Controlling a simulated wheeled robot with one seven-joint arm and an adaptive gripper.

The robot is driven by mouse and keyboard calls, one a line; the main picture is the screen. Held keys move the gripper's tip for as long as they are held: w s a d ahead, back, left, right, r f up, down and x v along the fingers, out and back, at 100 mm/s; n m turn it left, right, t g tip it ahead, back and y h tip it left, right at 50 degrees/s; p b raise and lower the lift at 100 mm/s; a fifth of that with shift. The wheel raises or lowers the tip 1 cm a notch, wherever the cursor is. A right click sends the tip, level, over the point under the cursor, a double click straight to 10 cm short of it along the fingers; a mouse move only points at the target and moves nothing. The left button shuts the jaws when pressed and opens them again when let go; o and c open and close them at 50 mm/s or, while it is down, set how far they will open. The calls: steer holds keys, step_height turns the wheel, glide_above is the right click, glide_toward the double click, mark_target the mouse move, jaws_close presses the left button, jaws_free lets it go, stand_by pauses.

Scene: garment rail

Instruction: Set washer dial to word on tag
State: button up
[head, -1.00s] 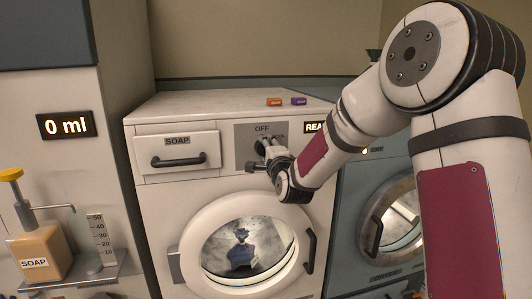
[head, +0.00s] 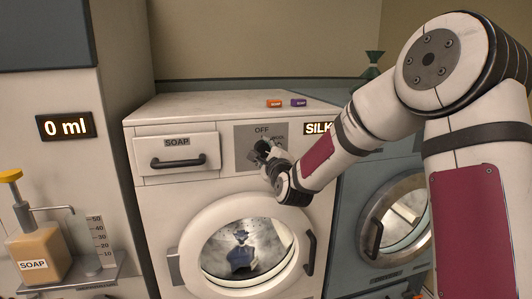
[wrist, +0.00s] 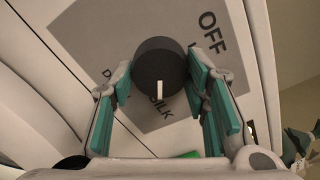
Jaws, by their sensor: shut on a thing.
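The white washer (head: 150,225) stands in the middle of the head view. Its round black dial (wrist: 160,68) sits on a grey panel (head: 243,133). My gripper (wrist: 160,76) is shut on the dial, one finger on each side. In the head view my gripper (head: 266,153) covers most of the dial. The dial's white mark points at the word SILK (wrist: 158,108); OFF (wrist: 208,33) is at upper right. Other words are partly hidden. The display (head: 317,128) reads SILK, its right end behind my arm. I cannot make out a tag.
A blue garment (head: 241,255) shows behind the washer's closed round door. Orange (head: 274,103) and purple (head: 299,102) blocks lie on the washer top. A soap pump bottle (head: 40,245) stands at left, under a 0 ml display (head: 65,126). A grey-blue machine (head: 350,235) stands at right.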

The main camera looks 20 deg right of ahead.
steer(key=shift+d+f, duration=0.1)
steer(key=o, duration=1.1)
steer(key=shift+s, duration=0.15)
steer(key=s, duration=1.1)
steer(key=shift+s, duration=0.4)
